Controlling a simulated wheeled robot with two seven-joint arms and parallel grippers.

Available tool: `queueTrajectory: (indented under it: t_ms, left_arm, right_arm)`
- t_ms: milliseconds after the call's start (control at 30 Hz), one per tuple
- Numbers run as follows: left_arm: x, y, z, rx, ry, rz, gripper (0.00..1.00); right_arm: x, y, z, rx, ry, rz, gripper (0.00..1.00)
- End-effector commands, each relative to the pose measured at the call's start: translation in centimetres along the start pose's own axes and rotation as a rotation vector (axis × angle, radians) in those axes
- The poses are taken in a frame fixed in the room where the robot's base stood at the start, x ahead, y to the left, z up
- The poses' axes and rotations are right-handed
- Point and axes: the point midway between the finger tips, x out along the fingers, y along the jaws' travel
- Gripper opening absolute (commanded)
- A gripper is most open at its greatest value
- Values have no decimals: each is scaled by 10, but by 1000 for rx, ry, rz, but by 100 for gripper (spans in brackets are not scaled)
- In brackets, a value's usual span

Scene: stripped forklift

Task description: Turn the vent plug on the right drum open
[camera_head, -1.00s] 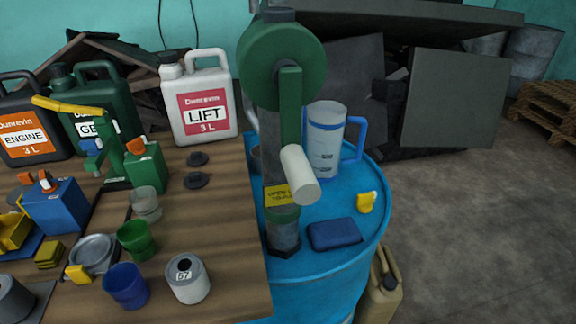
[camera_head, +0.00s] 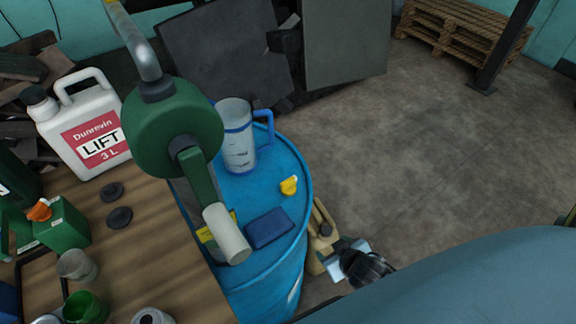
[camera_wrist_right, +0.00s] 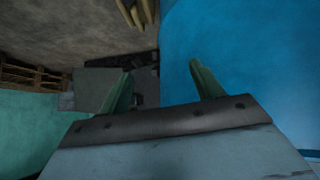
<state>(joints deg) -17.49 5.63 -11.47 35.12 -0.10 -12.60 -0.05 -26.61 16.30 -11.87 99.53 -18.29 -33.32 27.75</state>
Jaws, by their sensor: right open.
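The blue drum (camera_head: 262,285) stands at the right end of the wooden bench, with a green hand pump (camera_head: 175,130) on it. The yellow vent plug (camera_head: 289,186) sits on the drum top near its right rim. My right gripper (camera_head: 343,258) is low to the right of the drum, apart from the plug and over the tan canister. In the right wrist view my right gripper (camera_wrist_right: 162,72) is open with nothing between its fingers, and the blue drum wall (camera_wrist_right: 235,50) is close on the right. The plug is not visible there. My left gripper is out of view.
A measuring jug (camera_head: 238,140) and a folded blue cloth (camera_head: 269,228) are on the drum top near the plug. A tan canister (camera_head: 318,240) stands on the floor beside the drum. The white LIFT canister (camera_head: 85,130) is on the bench.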

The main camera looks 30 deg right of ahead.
Motion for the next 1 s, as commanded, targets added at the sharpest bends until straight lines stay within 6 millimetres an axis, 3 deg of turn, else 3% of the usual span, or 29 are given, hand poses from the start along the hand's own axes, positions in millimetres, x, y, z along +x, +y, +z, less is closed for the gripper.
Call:
queueTrajectory:
  t_ms: [33, 300, 500, 767, 1000]
  left_arm:
    - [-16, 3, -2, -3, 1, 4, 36]
    - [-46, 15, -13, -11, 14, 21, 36]
    - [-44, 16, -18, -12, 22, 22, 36]
    - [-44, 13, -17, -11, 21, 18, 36]
    - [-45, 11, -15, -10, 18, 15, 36]
  right_arm:
    - [-25, 4, -34, 15, 48, 5, 65]
    - [-102, 13, -143, 86, 290, -5, 65]
    - [-98, 4, -153, 74, 419, -105, 65]
    - [-90, -4, -156, 62, 465, -173, 65]
    - [-60, -9, -173, 63, 466, -172, 65]
